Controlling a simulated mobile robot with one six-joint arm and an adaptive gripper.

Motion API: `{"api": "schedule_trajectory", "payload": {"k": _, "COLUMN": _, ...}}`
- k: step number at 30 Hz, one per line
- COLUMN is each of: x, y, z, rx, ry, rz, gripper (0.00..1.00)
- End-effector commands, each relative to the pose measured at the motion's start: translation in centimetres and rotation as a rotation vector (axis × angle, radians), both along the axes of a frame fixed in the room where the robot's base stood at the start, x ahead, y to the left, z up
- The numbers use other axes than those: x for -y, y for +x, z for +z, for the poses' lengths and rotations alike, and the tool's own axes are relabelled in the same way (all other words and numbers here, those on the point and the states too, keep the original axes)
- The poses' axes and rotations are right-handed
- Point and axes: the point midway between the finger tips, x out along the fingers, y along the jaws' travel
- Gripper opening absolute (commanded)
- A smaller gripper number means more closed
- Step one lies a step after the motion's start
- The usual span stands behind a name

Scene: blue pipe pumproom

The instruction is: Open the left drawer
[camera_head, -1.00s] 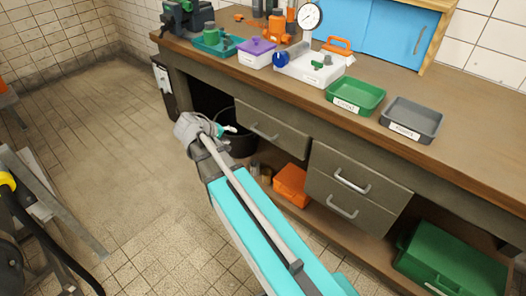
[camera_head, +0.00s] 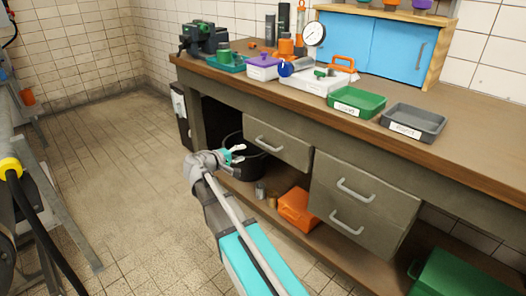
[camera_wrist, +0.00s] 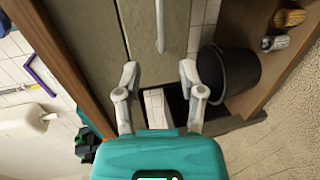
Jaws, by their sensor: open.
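The left drawer (camera_head: 276,140) is a grey-brown drawer under the workbench top, closed, with a metal bar handle (camera_head: 269,145). In the wrist view its front (camera_wrist: 143,28) is at the top, with the handle (camera_wrist: 160,25) running up and down in the picture. My gripper (camera_head: 238,152) is in front of and below the drawer, near the black bucket, in the head view. In the wrist view my gripper (camera_wrist: 158,75) has its two fingers spread apart with nothing between them. The handle lies ahead of the fingertips, apart from them.
Two stacked drawers (camera_head: 362,198) are to the right. A black bucket (camera_head: 250,165) and an orange box (camera_head: 298,209) stand on the lower shelf. The worktop carries a green tray (camera_head: 356,103) and a grey tray (camera_head: 413,122). The floor left of the bench is clear.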

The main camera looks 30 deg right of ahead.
Motion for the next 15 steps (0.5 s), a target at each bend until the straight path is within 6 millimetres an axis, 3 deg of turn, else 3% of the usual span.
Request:
{"api": "schedule_trajectory", "payload": {"k": 8, "x": -0.70, "y": 0.14, "z": -0.01, "rx": 0.000, "ry": 0.002, "rz": 0.011, "gripper": 0.51}}
{"api": "schedule_trajectory", "payload": {"k": 15, "x": 0.06, "y": 0.59, "z": -0.31, "rx": 0.000, "ry": 0.002, "rz": 0.014, "gripper": 0.51}}
